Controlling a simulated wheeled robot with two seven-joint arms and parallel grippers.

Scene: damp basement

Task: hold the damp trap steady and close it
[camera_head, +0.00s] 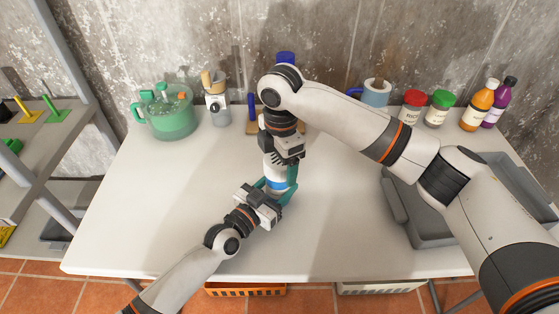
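The damp trap (276,184) stands near the middle of the white table, a pale upright cylinder with a blue band low on it. My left gripper (273,189) reaches in from the front left, its teal fingers on either side of the trap's lower part, seemingly shut on it. My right gripper (282,163) points down from above, right over the top of the trap. One teal finger shows along the trap's right side. The trap's top and the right gripper's other finger are mostly hidden, so its grip and the lid's state are unclear.
A grey tray (408,219) lies right, partly behind my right arm. The table's left and front are clear.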

